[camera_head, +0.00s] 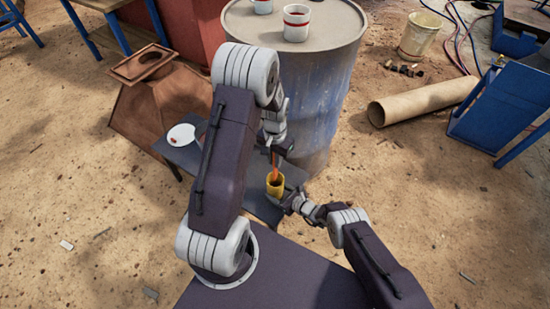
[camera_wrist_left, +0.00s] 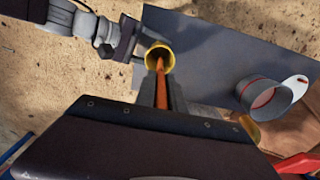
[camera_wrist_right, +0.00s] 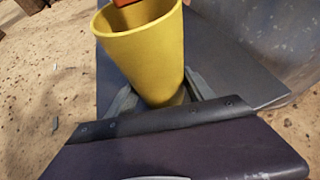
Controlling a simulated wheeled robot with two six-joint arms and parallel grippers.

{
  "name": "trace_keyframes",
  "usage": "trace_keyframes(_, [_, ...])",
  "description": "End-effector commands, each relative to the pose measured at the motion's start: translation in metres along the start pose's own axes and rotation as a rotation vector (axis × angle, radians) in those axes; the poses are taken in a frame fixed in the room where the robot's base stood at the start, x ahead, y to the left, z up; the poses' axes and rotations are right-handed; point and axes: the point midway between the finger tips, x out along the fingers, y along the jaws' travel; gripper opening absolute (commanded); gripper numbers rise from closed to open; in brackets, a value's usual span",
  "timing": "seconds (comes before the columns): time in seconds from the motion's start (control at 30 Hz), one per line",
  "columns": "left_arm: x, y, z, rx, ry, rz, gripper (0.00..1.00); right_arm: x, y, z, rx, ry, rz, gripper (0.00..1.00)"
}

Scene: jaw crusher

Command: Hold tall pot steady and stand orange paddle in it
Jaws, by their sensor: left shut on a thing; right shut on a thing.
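The yellow tall pot (camera_head: 275,186) stands upright on a small dark table. My right gripper (camera_head: 287,202) is shut on the pot from the side; in the right wrist view the fingers (camera_wrist_right: 160,92) clasp the pot (camera_wrist_right: 150,55) low on its wall. My left gripper (camera_wrist_left: 160,95) is shut on the orange paddle (camera_wrist_left: 161,80) and holds it upright over the pot. In the left wrist view the paddle's end overlaps the pot's mouth (camera_wrist_left: 160,54). How deep it reaches is unclear. The paddle (camera_wrist_right: 128,2) shows at the top of the right wrist view.
The dark table (camera_wrist_left: 215,45) also bears a grey cup with a red band (camera_wrist_left: 264,98) and a white dish (camera_head: 182,136). A blue drum (camera_head: 315,100) with white cups (camera_head: 296,24) stands close behind. A cardboard tube (camera_head: 420,102) lies at right.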

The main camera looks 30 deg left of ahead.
Motion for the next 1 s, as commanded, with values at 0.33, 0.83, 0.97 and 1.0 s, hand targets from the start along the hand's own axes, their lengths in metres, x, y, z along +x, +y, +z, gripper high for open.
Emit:
trace_keyframes(0.33, [0.021, 0.0, 0.0, 0.0, 0.0, 0.0, 0.0, 0.0, 0.0, 0.0, 0.0, -0.001, 0.0, 0.38])
trace_keyframes(0.83, [0.051, 0.0, 0.0, 0.0, 0.0, 0.0, 0.0, 0.0, 0.0, 0.0, 0.0, -0.001, 0.0, 0.38])
trace_keyframes(0.97, [0.059, 0.0, 0.0, 0.0, 0.001, 0.0, 0.0, 0.0, 0.0, 0.0, 0.0, -0.001, 0.0, 0.38])
trace_keyframes(1.0, [0.062, 0.0, 0.0, 0.0, 0.0, 0.0, 0.0, 0.0, 0.0, 0.0, 0.0, -0.001, 0.0, 0.38])
